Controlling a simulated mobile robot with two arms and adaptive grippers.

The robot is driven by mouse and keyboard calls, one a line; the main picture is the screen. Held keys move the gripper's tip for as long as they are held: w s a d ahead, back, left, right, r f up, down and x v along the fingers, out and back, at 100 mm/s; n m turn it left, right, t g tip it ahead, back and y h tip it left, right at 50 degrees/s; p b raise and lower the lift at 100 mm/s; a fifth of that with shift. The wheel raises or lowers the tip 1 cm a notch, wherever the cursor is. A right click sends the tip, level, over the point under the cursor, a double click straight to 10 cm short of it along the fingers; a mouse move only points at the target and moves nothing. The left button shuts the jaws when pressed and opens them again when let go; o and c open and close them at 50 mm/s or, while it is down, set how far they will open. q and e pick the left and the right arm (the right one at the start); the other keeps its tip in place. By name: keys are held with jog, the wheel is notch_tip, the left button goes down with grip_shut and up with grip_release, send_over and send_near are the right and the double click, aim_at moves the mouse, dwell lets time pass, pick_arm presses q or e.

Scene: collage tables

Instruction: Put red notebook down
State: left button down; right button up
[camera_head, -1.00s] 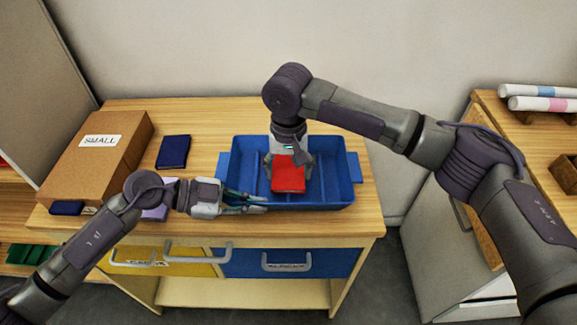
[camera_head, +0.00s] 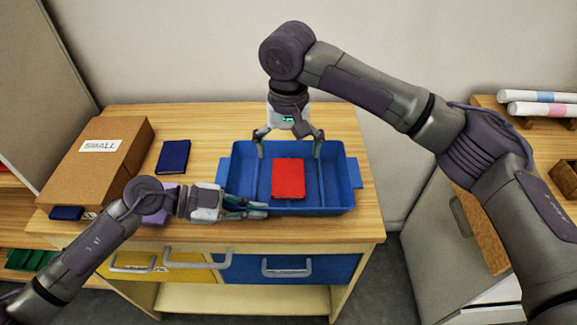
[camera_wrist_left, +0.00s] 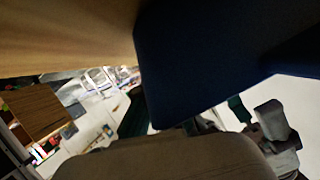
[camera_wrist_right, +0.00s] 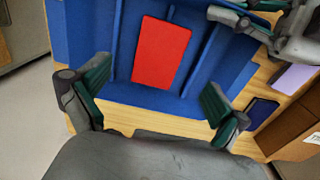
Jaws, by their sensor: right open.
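The red notebook (camera_head: 288,180) lies flat inside the blue tray (camera_head: 340,170), in its middle section. It also shows in the right wrist view (camera_wrist_right: 160,52), apart from both fingers. My right gripper (camera_head: 289,148) is open and empty above the tray's back edge, behind and above the notebook. In the right wrist view its fingers (camera_wrist_right: 155,88) are wide apart. My left gripper (camera_head: 250,208) is at the tray's front left corner, with its fingers at the wall. Whether they are closed on the wall is not clear. The left wrist view shows the tray's dark blue side (camera_wrist_left: 190,65) close up.
A cardboard box (camera_head: 90,165) labelled SMALL stands on the table's left. A dark blue notebook (camera_head: 173,156) lies between box and tray. Another small dark blue item (camera_head: 66,213) and a lilac one lie near the front. Drawers with handles (camera_head: 287,270) are below the tabletop.

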notch_tip(320, 180, up, 5)
jog(key=shift+r, duration=0.1)
pick_arm(q)
jog(key=c, duration=1.2)
grip_release()
jog(key=shift+c, duration=0.2)
jog(key=shift+a, duration=0.1)
jog(key=v, duration=1.2)
jog(key=shift+f, duration=0.1)
jog(key=shift+s, duration=0.1)
pick_arm(e)
jog(key=shift+s, duration=0.1)
